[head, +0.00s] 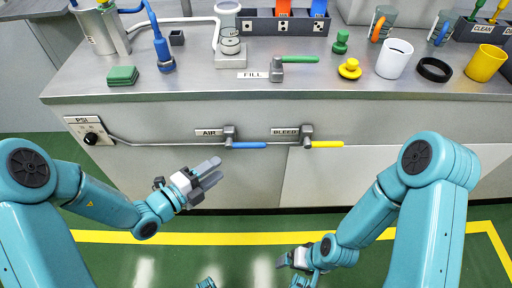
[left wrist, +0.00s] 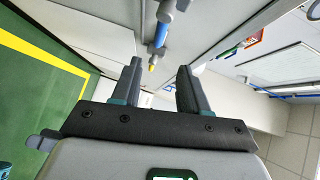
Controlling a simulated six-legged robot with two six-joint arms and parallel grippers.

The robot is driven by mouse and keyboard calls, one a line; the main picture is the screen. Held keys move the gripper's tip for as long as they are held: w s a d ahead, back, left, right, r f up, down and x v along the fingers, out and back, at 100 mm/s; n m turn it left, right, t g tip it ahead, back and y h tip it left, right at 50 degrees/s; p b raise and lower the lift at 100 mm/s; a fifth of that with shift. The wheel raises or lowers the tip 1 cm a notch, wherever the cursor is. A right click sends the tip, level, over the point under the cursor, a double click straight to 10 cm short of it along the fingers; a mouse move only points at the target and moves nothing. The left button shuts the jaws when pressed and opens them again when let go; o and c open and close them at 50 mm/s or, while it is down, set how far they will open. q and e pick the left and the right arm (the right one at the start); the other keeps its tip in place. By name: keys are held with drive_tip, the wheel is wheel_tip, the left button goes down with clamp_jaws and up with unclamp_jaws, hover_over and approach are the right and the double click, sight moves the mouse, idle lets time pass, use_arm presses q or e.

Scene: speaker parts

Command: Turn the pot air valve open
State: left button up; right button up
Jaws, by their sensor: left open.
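The air valve (head: 230,134) is on the front face of the bench, beside a label reading AIR. Its blue handle (head: 249,145) lies level and points right, along the thin pipe. My left gripper (head: 217,170) is open and empty, below and a little left of the blue handle, apart from it. In the left wrist view, the blue handle (left wrist: 160,35) shows ahead, between and beyond the two open fingers (left wrist: 159,68). My right gripper (head: 292,260) is low in the head view, away from the bench; its jaw opening is unclear.
The bleed valve with a yellow handle (head: 326,144) is to the right on the same pipe. A PSI gauge (head: 90,138) is at the left. Above, the bench top holds a green-handled fill valve (head: 298,59) and a white mug (head: 394,59). Space before the bench is clear.

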sight(250, 145)
use_arm(q)
drive_tip(key=b+x, duration=0.2)
drive_tip(key=x, duration=1.2)
drive_tip(key=shift+f, duration=0.1)
drive_tip(key=shift+w+d, duration=0.25)
drive_tip(key=shift+d, duration=0.1)
drive_tip(key=shift+c, duration=0.2)
clamp_jaws()
